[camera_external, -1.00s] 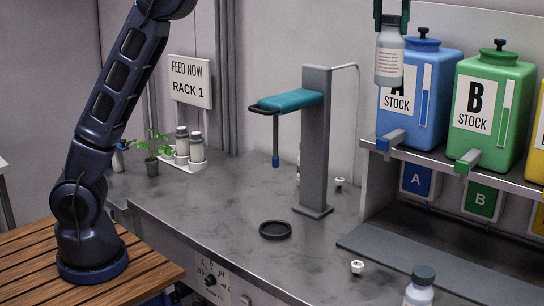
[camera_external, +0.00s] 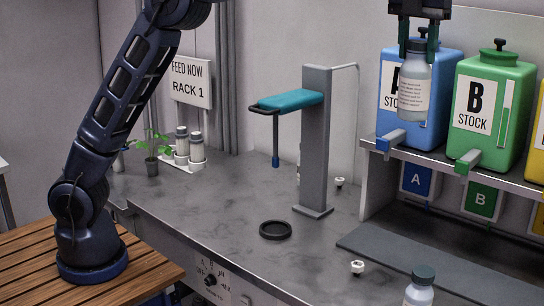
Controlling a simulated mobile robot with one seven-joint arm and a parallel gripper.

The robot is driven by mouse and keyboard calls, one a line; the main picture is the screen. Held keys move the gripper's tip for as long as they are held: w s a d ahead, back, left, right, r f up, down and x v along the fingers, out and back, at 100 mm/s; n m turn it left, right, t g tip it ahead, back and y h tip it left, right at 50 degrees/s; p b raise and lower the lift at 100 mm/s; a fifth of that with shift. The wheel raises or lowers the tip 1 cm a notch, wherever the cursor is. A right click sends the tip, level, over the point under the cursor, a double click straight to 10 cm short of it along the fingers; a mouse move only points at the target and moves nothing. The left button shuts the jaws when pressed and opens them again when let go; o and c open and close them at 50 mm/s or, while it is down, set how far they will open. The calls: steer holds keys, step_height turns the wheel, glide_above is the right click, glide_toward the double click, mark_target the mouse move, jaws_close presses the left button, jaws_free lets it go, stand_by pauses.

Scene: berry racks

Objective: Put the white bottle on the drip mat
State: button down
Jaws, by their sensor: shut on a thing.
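My gripper (camera_external: 418,46) is shut on a white bottle (camera_external: 412,94) with a grey cap and a printed label. It holds the bottle upright by the cap, high above the counter and in front of the blue A stock tank. A flat dark grey mat (camera_external: 392,252) lies on the counter below the stock tanks. The held bottle is well clear of it. A second similar bottle (camera_external: 420,287) stands at the bottom edge, in front of the mat, partly cut off.
Blue A (camera_external: 437,70) and green B (camera_external: 495,105) tanks with taps stand on a shelf. A grey post (camera_external: 316,140) with a teal arm rises mid-counter, near a black ring (camera_external: 275,230). A small white fitting (camera_external: 357,267) lies in front of the mat. Bottles stand in a rack (camera_external: 185,163).

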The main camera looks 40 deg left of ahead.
step_height(320, 180, down, 43)
stand_by(0.6)
steer(key=shift+f, duration=0.15)
steer(key=c, duration=0.8)
jaws_free()
step_height(320, 180, up, 12)
stand_by(0.3)
